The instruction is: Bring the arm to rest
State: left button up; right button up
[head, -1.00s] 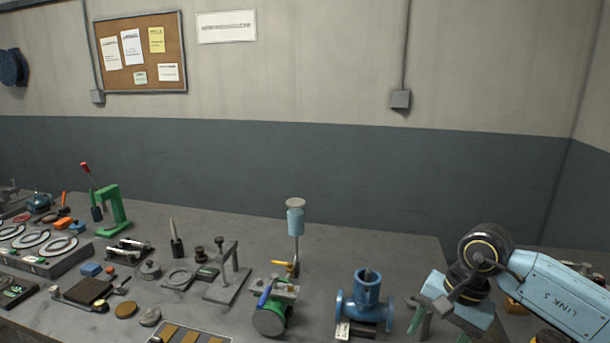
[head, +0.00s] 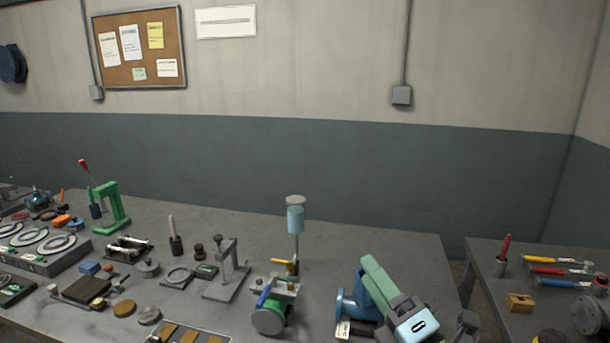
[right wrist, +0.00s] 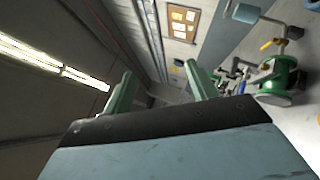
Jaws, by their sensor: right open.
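My right gripper (head: 374,274) is at the lower right of the head view, its green fingers pointing up and to the left. My left gripper is in no view.
A green valve (head: 269,319) and a blue cup on a stand (head: 295,219) are left of the gripper on the grey bench (head: 350,241). Several tools and parts fill its left side.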

jog(key=s+d+f+m+g+h, duration=0.3)
jog(key=d+f+m+h, duration=0.25)
jog(key=f+m, duration=0.3)
jog(key=s+d+f+m+g+h, duration=0.3)
jog(key=d+f+m+h, duration=0.3)
jog(key=m, duration=0.4)
jog(key=s+f+m+g+y, duration=0.1)
jog(key=s+f+m+g, duration=0.4)
jog(key=s, duration=0.4)
jog(key=s+f+m+g, duration=0.3)
jog(key=s+f+g, duration=0.3)
jog(key=s, duration=0.4)
notch_tip(320, 180, down, 28)
jog(key=s, duration=0.2)
jog(key=s+d+f+g+b, duration=0.1)
jog(key=s+d+f, duration=0.1)
jog(key=s+f, duration=1.2)
jog(key=shift+s+d+f+n+g+b, duration=0.25)
jog(key=shift+s+n+g+b, duration=0.1)
jog(key=shift+s, duration=0.15)
